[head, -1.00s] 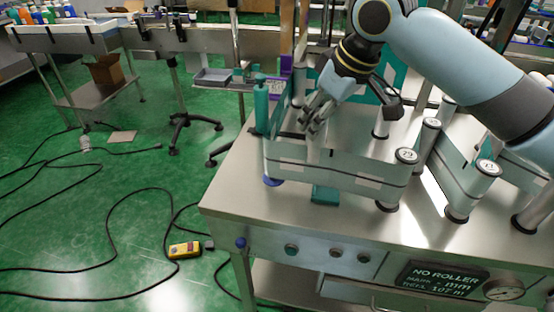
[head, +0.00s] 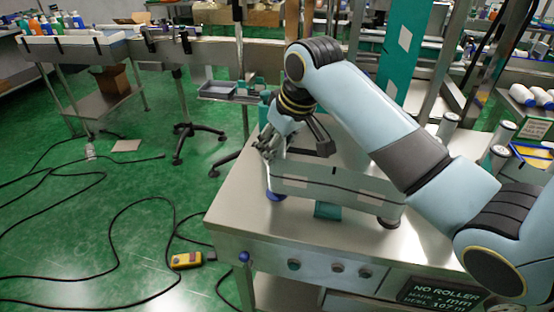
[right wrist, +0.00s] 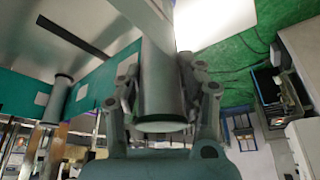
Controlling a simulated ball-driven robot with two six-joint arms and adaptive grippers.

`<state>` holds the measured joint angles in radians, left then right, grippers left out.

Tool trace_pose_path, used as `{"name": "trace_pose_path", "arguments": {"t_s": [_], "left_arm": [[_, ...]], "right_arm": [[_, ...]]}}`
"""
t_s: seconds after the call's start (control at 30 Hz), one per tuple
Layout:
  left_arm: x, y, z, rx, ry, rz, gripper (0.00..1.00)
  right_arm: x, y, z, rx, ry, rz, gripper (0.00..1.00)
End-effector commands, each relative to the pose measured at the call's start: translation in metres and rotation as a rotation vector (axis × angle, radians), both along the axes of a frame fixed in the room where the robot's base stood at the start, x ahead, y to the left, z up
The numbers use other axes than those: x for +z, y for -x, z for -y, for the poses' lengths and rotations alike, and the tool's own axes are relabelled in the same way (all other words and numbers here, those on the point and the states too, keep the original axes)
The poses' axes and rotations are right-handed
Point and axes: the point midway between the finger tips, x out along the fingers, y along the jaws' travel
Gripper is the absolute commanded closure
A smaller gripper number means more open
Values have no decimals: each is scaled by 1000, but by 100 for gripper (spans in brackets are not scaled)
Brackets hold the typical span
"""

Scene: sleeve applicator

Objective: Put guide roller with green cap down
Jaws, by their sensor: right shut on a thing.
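My right gripper (head: 268,152) reaches in from the right in the head view, over the left part of the steel table (head: 235,205). In the right wrist view my right gripper (right wrist: 165,95) is shut on a grey metal guide roller (right wrist: 161,80), its fingers on both sides of it. My left gripper is not in view.
A grey-green band (head: 335,188) with pale labels runs along the table just right of the gripper. Other rollers (head: 495,158) stand to the right, partly behind my arm. A teal post (head: 263,112) stands behind the gripper. A control panel (head: 337,268) lines the table's front.

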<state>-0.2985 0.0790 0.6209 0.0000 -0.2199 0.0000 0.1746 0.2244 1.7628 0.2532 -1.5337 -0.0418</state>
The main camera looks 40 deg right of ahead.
Motion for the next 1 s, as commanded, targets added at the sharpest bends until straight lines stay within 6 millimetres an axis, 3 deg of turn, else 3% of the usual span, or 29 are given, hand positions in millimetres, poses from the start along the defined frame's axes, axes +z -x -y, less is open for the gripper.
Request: {"name": "trace_pose_path", "arguments": {"t_s": [0.2,0.57,0.6,0.77,1.0], "left_arm": [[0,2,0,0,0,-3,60],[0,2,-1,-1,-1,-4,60],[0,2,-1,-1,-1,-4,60],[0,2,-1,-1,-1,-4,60],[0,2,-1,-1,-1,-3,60]], "right_arm": [[-33,1,0,-1,-1,-3,100],[-38,1,0,0,0,-1,100],[-39,1,0,0,0,-2,60],[-38,1,0,0,0,-1,40],[-38,1,0,0,0,-1,40]]}}
